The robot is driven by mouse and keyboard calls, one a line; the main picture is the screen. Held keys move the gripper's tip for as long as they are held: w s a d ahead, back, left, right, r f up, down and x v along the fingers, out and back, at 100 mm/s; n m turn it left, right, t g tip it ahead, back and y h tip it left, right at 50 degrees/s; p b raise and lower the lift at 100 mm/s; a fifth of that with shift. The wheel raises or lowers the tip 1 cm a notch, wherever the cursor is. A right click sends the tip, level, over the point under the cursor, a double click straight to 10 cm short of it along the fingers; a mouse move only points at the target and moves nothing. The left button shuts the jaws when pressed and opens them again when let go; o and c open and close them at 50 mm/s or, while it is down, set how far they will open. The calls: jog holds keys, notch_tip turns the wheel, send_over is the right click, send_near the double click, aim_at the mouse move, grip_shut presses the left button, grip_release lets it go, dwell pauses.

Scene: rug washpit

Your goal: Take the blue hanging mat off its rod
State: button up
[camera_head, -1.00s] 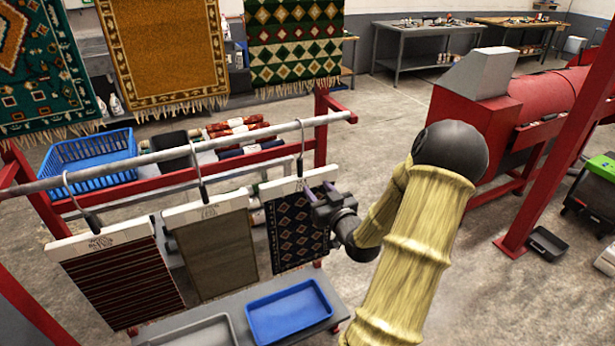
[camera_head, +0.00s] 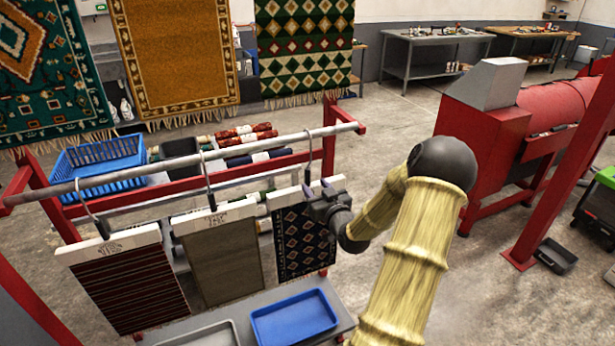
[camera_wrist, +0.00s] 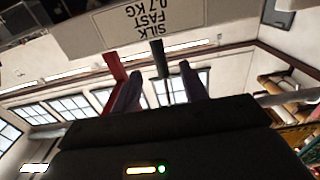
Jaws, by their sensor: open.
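The blue hanging mat (camera_head: 300,245), dark blue with pale and rust diamonds, hangs rightmost of three mats. Its white header bar (camera_head: 283,198) hangs by a dark hook (camera_head: 308,160) from the grey rod (camera_head: 235,152). My gripper (camera_head: 318,187) is open at the right part of this header, beside the foot of the hook, and covers part of the mat's right edge. In the wrist view, my two purple fingers (camera_wrist: 160,90) stand apart, with a dark upright piece between them, seemingly the hook's stem. A header label there reads "SILK FAST 0.7 KG", upside down.
A brown mat (camera_head: 222,262) and a red-striped mat (camera_head: 132,290) hang to the left. Below are a blue tray (camera_head: 293,316) and a grey tray (camera_head: 200,338). A red frame post (camera_head: 329,135) stands behind the rod's right end. Open floor lies right of the rack.

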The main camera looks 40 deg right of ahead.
aim_at(309, 178)
jog(key=shift+b+x, duration=0.4)
jog(key=shift+x, duration=2.75)
grip_shut()
jog(key=shift+r, duration=0.15)
jog(key=shift+r+p, duration=1.1)
jog(key=shift+r, duration=1)
